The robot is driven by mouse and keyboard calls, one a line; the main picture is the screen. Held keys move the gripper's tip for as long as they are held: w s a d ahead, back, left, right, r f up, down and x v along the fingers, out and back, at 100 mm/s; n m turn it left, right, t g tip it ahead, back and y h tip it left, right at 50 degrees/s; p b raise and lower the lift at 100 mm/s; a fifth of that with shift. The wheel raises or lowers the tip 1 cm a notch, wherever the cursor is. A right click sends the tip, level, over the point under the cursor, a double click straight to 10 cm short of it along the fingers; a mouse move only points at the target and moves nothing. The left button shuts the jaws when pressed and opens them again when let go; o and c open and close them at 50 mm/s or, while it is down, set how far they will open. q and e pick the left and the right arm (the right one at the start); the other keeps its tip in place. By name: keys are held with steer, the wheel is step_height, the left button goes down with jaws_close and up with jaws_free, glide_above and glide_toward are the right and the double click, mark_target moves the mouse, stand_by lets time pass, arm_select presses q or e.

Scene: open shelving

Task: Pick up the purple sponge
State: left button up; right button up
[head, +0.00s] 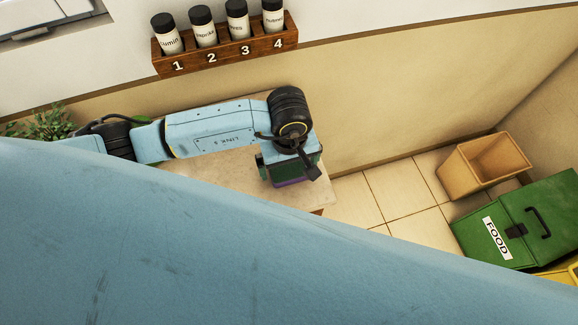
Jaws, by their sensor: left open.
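The purple sponge (291,182) shows as a purple strip under a dark green layer, near the right end of the counter (225,185). My left gripper (288,168) is open and right over the sponge, with dark fingers at its left and right sides. The gripper and wrist cover much of the sponge, so I cannot tell whether the fingers touch it. My right gripper is not in view.
A wooden rack (225,52) on the wall holds several numbered spice jars. A plant (45,125) is at the left. An open tan bin (484,165) and a green FOOD box (520,220) stand on the tiled floor at right. My own blue link hides the foreground.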

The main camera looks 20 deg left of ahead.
arm_select(q)
steer(key=shift+f, duration=0.5)
steer(key=c, duration=0.9)
step_height(320, 180, up, 10)
steer(key=shift+r, duration=0.1)
